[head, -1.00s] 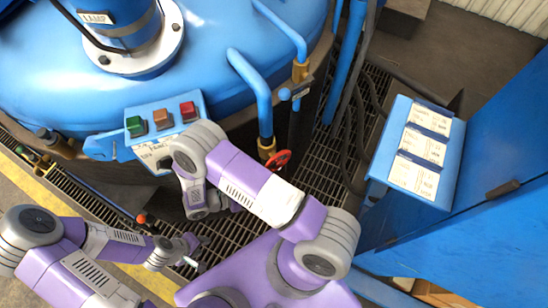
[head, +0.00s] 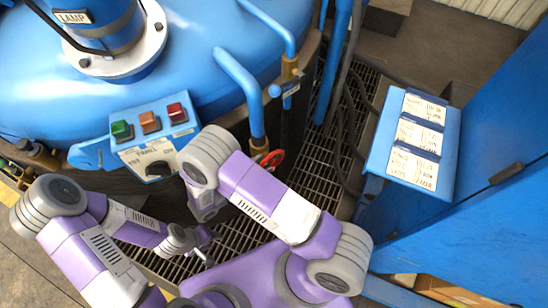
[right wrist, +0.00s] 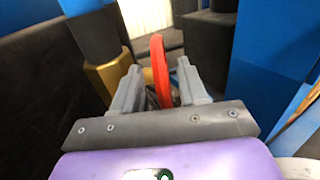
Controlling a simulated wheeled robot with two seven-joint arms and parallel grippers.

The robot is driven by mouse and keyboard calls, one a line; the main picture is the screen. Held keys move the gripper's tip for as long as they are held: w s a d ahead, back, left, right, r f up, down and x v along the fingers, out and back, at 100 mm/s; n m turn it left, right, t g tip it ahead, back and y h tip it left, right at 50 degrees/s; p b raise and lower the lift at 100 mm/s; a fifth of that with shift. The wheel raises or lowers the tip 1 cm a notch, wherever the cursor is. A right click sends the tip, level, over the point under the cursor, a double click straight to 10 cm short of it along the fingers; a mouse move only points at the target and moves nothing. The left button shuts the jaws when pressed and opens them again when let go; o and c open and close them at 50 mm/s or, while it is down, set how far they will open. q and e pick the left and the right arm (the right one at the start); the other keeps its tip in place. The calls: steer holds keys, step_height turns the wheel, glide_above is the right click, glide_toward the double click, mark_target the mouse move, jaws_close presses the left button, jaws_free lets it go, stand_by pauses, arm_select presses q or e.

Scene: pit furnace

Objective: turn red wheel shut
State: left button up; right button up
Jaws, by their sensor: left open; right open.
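The red wheel (head: 273,159) sits by the brass fitting at the foot of a blue pipe in the head view, partly hidden behind my right arm. In the right wrist view the wheel (right wrist: 160,70) stands nearly edge-on. My right gripper (right wrist: 158,82) is open, with one finger on each side of the wheel's rim and gaps showing. In the head view the right gripper is hidden behind its own arm. My left gripper (head: 206,250) is open and empty above the floor grating, left of and below the wheel.
A blue box with green, orange and red buttons (head: 150,122) and a black knob (head: 158,169) stands left of the right arm. The blue furnace lid (head: 190,60) fills the upper left. A label panel (head: 375,165) and blue cabinet (head: 450,240) stand right. Grating (head: 300,180) lies below.

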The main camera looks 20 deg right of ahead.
mark_target(271, 159)
steer(key=shift+p+x, duration=0.3)
steer(key=shift+x, duration=2)
steer(key=shift+c, duration=0.4)
jaws_close()
